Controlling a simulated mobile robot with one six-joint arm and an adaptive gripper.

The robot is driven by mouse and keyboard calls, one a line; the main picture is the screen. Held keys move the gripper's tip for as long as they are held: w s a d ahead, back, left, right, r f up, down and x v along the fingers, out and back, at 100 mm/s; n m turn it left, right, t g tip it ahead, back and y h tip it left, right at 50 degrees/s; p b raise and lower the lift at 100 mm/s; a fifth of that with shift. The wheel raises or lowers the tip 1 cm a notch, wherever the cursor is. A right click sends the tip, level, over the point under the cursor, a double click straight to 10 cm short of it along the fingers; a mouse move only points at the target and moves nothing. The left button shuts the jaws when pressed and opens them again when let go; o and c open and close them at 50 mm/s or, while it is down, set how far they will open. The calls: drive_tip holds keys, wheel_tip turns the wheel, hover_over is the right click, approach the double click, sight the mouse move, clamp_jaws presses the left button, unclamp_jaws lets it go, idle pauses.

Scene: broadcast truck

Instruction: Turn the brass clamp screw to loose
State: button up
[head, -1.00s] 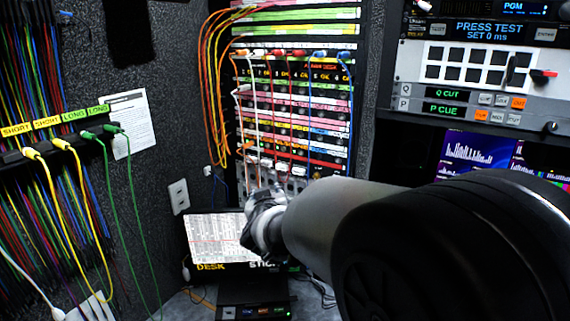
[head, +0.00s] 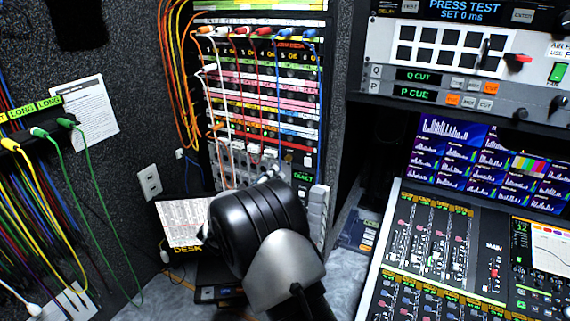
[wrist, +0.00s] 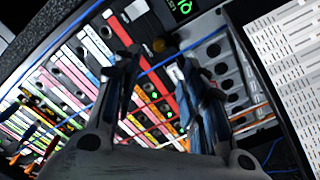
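In the wrist view my gripper (wrist: 157,60) is open, its two dark fingers apart with nothing held between them. A small round brownish-gold knob (wrist: 159,45) shows just beyond the gap between the fingertips, near a green-lit display; it looks like the brass clamp screw. I cannot tell how far it is from the fingers, or how it is turned. In the head view my arm covers the gripper and the lower part of the patch rack (head: 265,90), and I cannot make out the screw there.
Orange, white, red and blue cables hang across the rack front. Yellow and green cables hang on the left wall panel (head: 30,140). A mixing console (head: 440,250) fills the lower right, below a monitor (head: 455,160).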

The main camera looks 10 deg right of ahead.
sight(287, 160)
drive_tip(key=b+x, duration=0.1)
drive_tip(key=x, duration=1)
drive_tip(key=shift+a, duration=0.1)
drive_tip(key=shift+c, duration=0.5)
clamp_jaws()
